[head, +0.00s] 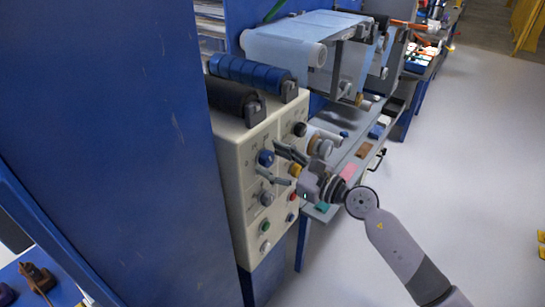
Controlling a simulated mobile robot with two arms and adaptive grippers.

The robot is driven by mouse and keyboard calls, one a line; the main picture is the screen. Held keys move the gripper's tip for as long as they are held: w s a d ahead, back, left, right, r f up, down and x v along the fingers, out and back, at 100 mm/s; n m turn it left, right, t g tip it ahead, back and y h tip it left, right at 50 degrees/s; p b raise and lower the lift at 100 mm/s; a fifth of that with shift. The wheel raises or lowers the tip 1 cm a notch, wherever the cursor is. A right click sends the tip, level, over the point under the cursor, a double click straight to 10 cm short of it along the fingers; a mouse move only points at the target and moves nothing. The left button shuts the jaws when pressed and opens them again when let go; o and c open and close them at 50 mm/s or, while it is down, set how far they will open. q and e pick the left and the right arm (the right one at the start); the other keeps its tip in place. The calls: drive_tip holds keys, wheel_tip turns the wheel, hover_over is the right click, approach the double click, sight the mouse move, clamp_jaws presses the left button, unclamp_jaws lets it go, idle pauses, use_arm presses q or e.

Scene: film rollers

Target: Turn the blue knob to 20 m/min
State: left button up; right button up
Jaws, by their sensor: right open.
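The blue knob (266,158) sits on the front face of the cream control panel (233,197), in its upper part. My right gripper (279,164) reaches in from the right in front of the panel. It is open, with its fingers pointing left toward the blue knob, one finger higher and one lower. The fingertips are close to the knob; I cannot tell whether they touch it. The scale marks around the knob are too small to read. My left gripper is not in view.
A black knob (299,129), a grey knob (266,198), a green button (264,227) and red buttons share the panel. Blue (252,73) and black rollers lie on top. A tall blue cabinet wall (110,150) stands left. Open floor (480,170) lies right.

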drive_tip(key=shift+w+a, duration=0.15)
drive_tip(key=shift+a, duration=0.1)
drive_tip(key=shift+c, duration=0.4)
drive_tip(key=c, duration=1.1)
